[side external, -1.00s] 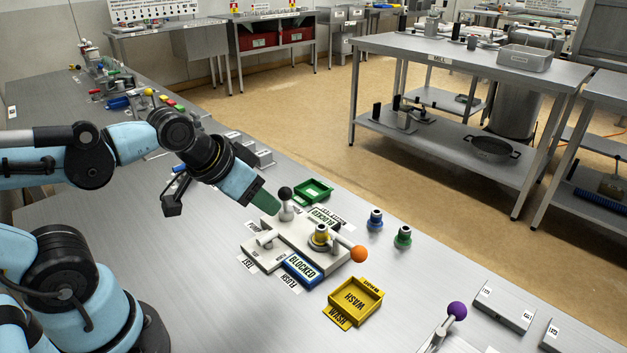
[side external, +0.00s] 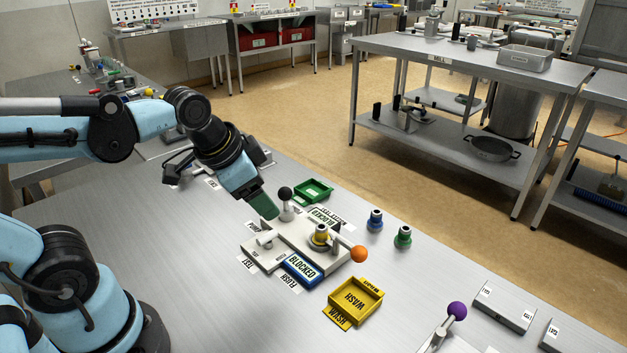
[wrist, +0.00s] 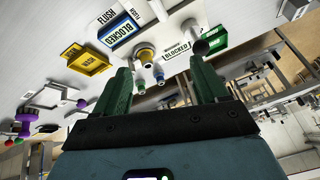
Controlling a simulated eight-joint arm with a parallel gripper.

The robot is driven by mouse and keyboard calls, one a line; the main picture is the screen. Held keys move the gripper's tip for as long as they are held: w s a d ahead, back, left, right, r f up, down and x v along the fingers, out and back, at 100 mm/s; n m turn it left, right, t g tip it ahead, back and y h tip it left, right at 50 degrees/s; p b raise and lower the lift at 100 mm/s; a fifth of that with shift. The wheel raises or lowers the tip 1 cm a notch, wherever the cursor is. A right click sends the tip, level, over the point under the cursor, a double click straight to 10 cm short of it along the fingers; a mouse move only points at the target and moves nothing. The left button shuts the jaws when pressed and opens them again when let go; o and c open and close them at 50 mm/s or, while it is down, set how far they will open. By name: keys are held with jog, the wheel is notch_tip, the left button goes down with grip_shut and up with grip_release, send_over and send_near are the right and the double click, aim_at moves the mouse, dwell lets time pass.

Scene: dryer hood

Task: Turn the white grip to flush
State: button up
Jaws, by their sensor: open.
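The white grip (side external: 266,238) stands on a pale plate at the left of the cream valve block (side external: 302,236) in the side view. A flush label (side external: 289,283) lies at the block's near side, beside the blue BLOCKED tray (side external: 301,267); the label also shows in the wrist view (wrist: 106,16). My gripper (side external: 266,209) points down at the block's far left, above and behind the white grip and close to the black-knobbed lever (side external: 285,196). In the wrist view its green fingers (wrist: 162,78) are apart with nothing held between them.
An orange-knobbed lever (side external: 358,253) sticks out at the block's right. A green tray (side external: 314,191) lies behind and a yellow WASH tray (side external: 356,300) in front. Blue (side external: 375,219) and green (side external: 403,237) knobs stand to the right. Bare bench lies left of the block.

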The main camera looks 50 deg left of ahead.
aim_at(267, 234)
jog(key=shift+w+a+f+m+g, duration=0.4)
jog(key=shift+f+m+g, duration=0.55)
jog(key=shift+f+m, duration=1.2)
jog(key=shift+w+a+f+m+g, duration=0.4)
jog(key=shift+f+m+g, duration=0.5)
jog(key=shift+f+m, duration=1.15)
jog(key=shift+w+a+f+m+g, duration=0.4)
jog(key=shift+f+m+g, duration=0.8)
jog(key=shift+m, duration=1.6)
jog(key=shift+f+t, duration=0.25)
jog(key=c, duration=1.1)
jog(key=shift+o, duration=0.2)
